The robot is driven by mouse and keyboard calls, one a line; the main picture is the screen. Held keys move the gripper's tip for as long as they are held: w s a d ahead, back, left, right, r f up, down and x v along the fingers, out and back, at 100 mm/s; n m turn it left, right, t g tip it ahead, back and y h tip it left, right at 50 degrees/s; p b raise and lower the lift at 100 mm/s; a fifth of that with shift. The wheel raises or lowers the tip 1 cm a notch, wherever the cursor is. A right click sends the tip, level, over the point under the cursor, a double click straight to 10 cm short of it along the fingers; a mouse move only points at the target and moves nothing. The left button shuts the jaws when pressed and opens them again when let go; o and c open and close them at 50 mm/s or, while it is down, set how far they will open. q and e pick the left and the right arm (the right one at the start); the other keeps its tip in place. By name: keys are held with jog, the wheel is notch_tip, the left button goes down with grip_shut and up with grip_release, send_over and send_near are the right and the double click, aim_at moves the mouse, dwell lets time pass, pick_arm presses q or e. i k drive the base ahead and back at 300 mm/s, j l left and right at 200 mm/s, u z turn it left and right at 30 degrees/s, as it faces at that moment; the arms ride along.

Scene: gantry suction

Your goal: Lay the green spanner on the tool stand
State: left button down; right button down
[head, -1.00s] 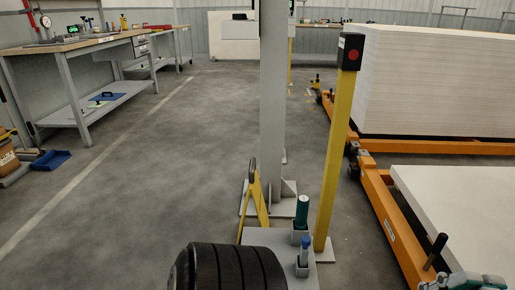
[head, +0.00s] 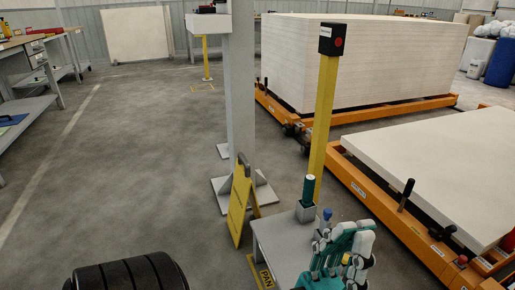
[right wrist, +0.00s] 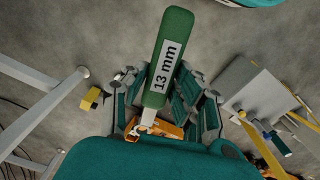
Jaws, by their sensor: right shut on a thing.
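The green spanner (right wrist: 168,60), marked "13 mm", is held in my right gripper (right wrist: 165,100), whose fingers close on it from both sides. Its handle points up in the right wrist view. A small grey stand (head: 272,238), which looks like the tool stand, carries green- and blue-handled tools in sockets. It also shows in the right wrist view (right wrist: 245,82), to the right of the spanner and apart from it.
A yellow post (head: 323,125) with a black, red-buttoned box rises behind the stand. A grey column (head: 239,100) and a folded yellow sign (head: 240,205) are beside it. Orange trolleys with white boards (head: 440,160) stand right. The floor at left is open.

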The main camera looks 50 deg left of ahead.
aim_at(275, 240)
jog(key=k+j, duration=0.1)
jog(key=j, duration=1.15)
jog(key=k+j, duration=0.15)
jog(key=j, duration=0.5)
jog(key=i+j, duration=0.2)
jog(key=j, duration=0.15)
jog(key=i+j, duration=0.15)
jog(key=j, duration=0.2)
jog(key=i+j, duration=0.2)
jog(key=j, duration=0.15)
jog(key=i+j, duration=0.15)
jog(key=j, duration=0.2)
